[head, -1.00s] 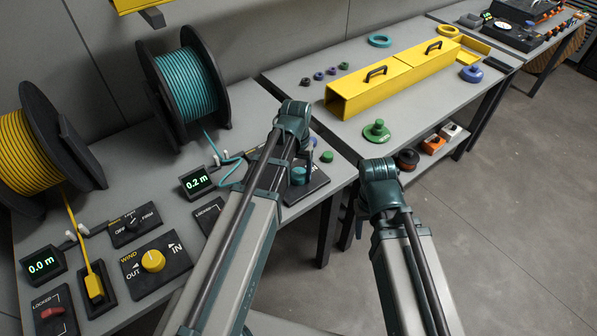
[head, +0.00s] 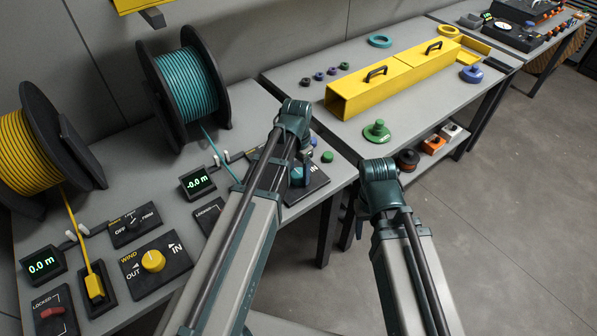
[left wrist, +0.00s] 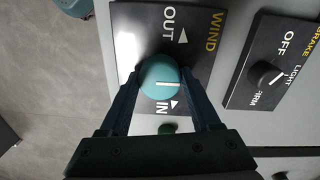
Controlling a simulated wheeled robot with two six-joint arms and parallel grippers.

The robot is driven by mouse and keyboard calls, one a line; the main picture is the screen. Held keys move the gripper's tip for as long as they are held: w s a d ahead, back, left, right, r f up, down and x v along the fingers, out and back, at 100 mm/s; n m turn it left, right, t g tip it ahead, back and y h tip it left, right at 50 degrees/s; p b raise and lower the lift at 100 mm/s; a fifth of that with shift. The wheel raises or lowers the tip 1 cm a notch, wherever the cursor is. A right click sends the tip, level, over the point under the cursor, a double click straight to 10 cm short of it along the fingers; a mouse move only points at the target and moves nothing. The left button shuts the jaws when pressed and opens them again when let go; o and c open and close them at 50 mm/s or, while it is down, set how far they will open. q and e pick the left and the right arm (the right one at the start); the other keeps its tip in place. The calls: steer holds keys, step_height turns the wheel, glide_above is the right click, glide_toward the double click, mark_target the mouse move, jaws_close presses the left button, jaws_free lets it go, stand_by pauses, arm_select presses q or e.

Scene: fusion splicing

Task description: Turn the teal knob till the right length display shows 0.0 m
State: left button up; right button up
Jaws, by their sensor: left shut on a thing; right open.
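The teal knob (left wrist: 160,75) sits on the black WIND panel (left wrist: 137,45) with OUT and IN marks, in the left wrist view. My left gripper (left wrist: 160,82) is shut on the knob, one finger at each side. In the head view my left arm hides most of that panel. The right length display (head: 197,182) reads "-0.0 m" in green. The teal cable (head: 222,155) runs straight from the teal spool (head: 187,85) toward my left arm. My right arm is in the head view, but its gripper does not show.
The left display (head: 43,263) reads 0.0 m, by the yellow knob (head: 153,260) and yellow spool (head: 38,140). A brake panel (left wrist: 275,70) lies beside the teal knob's panel. A yellow box (head: 365,95) and a green spool-like piece (head: 376,132) are on the second table.

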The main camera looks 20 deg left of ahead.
mark_target(298, 173)
stand_by(0.3)
arm_select(q)
steer(key=o, duration=1.4)
steer(key=shift+r, duration=0.1)
step_height(298, 173, up, 14)
steer(key=p, duration=1.4)
steer(key=shift+w+a, duration=0.1)
steer(key=shift+a, duration=0.05)
steer(key=shift+f, duration=0.2)
steer(key=s+d, duration=0.3)
steer(key=s, duration=0.2)
steer(key=s+d+n+y, duration=0.1)
steer(key=s+d, duration=0.3)
steer(key=s+d+n, duration=0.1)
steer(key=s+d, duration=0.3)
steer(key=s, duration=0.1)
steer(key=shift+s+y, duration=0.3)
